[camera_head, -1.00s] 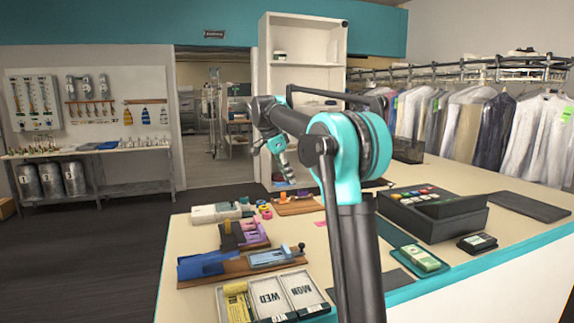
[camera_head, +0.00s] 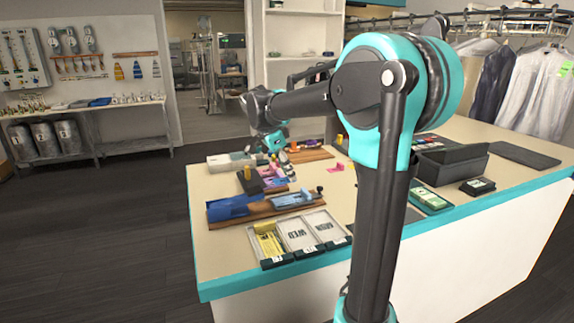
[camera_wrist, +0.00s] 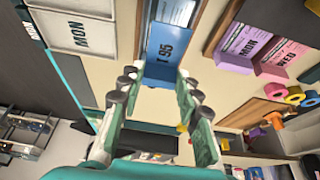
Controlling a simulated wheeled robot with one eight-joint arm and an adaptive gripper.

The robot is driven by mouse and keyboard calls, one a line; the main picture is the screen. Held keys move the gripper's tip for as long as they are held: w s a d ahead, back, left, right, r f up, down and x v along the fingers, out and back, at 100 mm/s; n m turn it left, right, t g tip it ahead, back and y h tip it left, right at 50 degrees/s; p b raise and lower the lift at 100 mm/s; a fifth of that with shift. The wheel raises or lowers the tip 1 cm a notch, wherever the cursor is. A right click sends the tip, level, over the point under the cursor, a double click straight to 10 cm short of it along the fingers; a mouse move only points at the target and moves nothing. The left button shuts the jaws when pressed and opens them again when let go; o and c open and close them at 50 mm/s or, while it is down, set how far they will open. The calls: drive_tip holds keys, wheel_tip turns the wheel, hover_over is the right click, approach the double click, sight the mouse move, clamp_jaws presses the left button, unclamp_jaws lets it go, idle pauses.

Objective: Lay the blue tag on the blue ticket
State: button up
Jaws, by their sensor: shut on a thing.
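My gripper (camera_wrist: 160,88) points down at the counter in the wrist view. Its fingertips close on the near end of a blue piece, which I take to be the blue tag (camera_wrist: 163,68), with dark lettering ending in 95. A blue surface with a printed white label, probably the blue ticket (camera_wrist: 176,12), shows just beyond it; I cannot tell whether the two touch. In the head view my gripper (camera_head: 288,168) is small, above the counter by the purple and pink pieces. A light blue piece (camera_head: 290,199) lies on a wooden board there. The held tag is too small to make out.
A dark blue tray (camera_head: 228,209) sits left of the light blue piece. White day-marked trays (camera_head: 298,234), one holding a yellow ticket (camera_head: 268,242), stand at the counter's front. Pink (camera_wrist: 283,60) and purple (camera_wrist: 238,50) tickets lie right of my gripper.

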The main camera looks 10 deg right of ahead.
drive_tip(key=shift+f, duration=3.5)
drive_tip(key=shift+f, duration=0.25)
drive_tip(key=o, duration=1.2)
drive_tip(key=shift+r, duration=2.5)
drive_tip(key=shift+r, duration=2.5)
